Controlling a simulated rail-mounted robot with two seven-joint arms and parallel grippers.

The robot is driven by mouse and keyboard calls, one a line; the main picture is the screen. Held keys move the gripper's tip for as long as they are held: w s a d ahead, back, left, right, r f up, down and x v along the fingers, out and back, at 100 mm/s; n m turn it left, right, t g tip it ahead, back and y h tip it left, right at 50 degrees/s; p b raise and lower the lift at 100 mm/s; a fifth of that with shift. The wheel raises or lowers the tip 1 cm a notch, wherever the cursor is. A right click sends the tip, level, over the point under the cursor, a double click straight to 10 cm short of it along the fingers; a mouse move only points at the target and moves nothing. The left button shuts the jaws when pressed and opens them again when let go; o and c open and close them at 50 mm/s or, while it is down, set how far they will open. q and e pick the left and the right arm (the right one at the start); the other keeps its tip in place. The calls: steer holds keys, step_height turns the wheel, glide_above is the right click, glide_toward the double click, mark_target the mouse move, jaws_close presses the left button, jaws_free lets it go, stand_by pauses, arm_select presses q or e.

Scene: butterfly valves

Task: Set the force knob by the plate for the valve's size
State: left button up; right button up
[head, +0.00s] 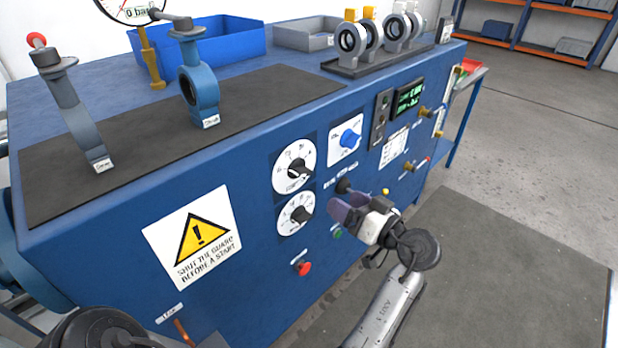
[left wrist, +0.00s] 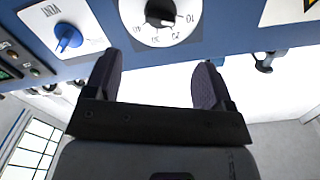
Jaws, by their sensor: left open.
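Two white dials with black knobs sit on the blue front panel, an upper dial (head: 294,168) and a lower dial (head: 295,214). Their labels are too small to read, so I cannot tell which is the force knob. A numbered dial (left wrist: 160,20) with a black knob shows beyond the fingertips in the left wrist view. My left gripper (head: 344,203) is open and empty in front of the panel, apart from the dial; its spread fingers show in the left wrist view (left wrist: 157,65). A blue valve (head: 201,88) stands tagged on the dark mat. A white printed plate (head: 394,149) is on the panel. My right gripper is not in view.
A blue knob (head: 348,138) on a white plate sits right of the upper dial. A red button (head: 302,268) is below the dials. Several valves on a rack (head: 350,68) stand behind. Open floor (head: 510,240) lies right.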

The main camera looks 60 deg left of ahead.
mark_target(303, 175)
arm_select(q)
steer(key=b+x, duration=0.3)
steer(key=x, duration=1)
steer(key=shift+s+a, duration=0.2)
steer(key=shift+a, duration=0.05)
